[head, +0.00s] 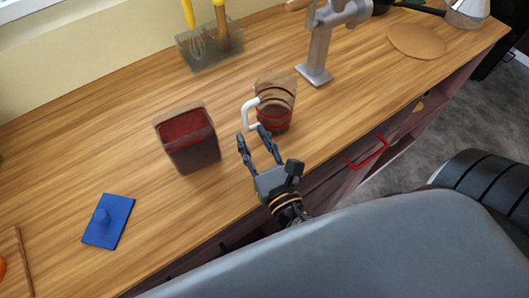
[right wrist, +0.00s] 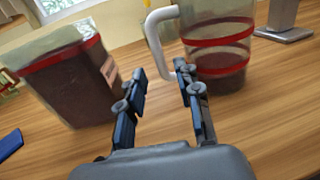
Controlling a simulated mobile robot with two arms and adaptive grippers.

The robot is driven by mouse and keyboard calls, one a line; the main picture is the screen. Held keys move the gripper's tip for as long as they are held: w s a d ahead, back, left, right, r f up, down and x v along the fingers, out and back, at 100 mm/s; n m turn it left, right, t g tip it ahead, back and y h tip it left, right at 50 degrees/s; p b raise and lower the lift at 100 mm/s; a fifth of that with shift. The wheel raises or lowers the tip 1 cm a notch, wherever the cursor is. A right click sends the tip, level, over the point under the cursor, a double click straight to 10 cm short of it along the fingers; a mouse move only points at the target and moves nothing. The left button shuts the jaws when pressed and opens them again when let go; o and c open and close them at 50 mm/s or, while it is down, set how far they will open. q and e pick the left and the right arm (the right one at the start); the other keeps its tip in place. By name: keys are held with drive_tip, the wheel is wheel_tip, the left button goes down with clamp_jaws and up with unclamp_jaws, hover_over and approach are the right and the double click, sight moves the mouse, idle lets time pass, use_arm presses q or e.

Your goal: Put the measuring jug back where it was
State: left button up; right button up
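The measuring jug (head: 276,106) stands upright on the wooden counter. It is clear with red bands, dark contents and a white handle on its left side. My right gripper (head: 251,135) is open just in front of the handle, its fingers pointing at it. In the right wrist view the jug (right wrist: 222,45) is at the upper right. There the white handle shows beyond and between the fingertips (right wrist: 160,75), its lower end near the right finger. I cannot tell whether they touch. My left gripper is not in view.
A square clear container (head: 190,150) with dark contents stands left of the gripper. A utensil holder (head: 210,50), a grey metal stand (head: 318,55) and a round board (head: 416,41) are farther back. A red drawer handle (head: 368,154) sticks out in front.

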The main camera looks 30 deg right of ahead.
drive_tip(key=s, duration=0.1)
drive_tip(key=s+b, duration=0.1)
drive_tip(key=s, duration=0.2)
drive_tip(key=shift+s+a+f+b, duration=0.1)
drive_tip(key=shift+s+f+b, duration=0.15)
drive_tip(key=shift+s+b, duration=0.15)
drive_tip(key=shift+s+r, duration=0.25)
drive_tip(key=shift+s, duration=0.5)
